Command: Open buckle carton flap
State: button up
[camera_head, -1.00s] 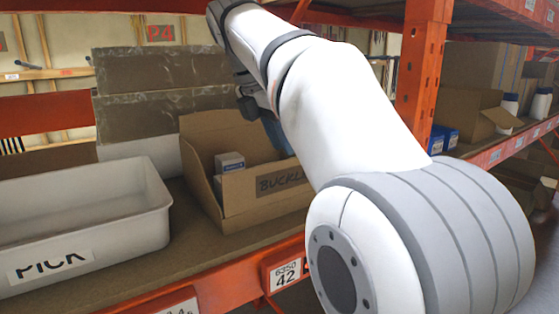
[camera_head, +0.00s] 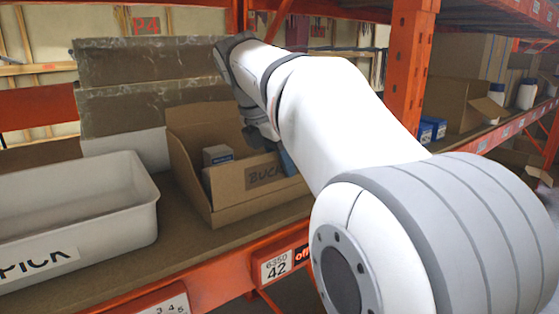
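The buckle carton (camera_head: 227,204) is a brown cardboard box on the shelf, labelled "BUCK..." on its front panel (camera_head: 250,182). Its top is open in front of me, with a tall back panel (camera_head: 196,120) standing up and a small white and blue box (camera_head: 217,155) inside. My gripper (camera_head: 270,143) is at the carton's right side, just above the front panel, largely hidden behind my arm. A blue-grey piece (camera_head: 287,162) shows beside it at the panel's top edge; I cannot tell whether it is a finger or an object. Contact and finger opening are not clear.
A white PICK tote (camera_head: 148,222) stands left of the carton. Large brown boxes (camera_head: 150,65) are stacked behind. An orange upright (camera_head: 408,75) stands to the right, with another open carton (camera_head: 455,105), blue boxes and white bottles beyond. The shelf's orange front beam (camera_head: 225,282) runs below.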

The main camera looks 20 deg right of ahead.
jog(key=shift+c, duration=0.5)
grip_shut()
dwell(0.8)
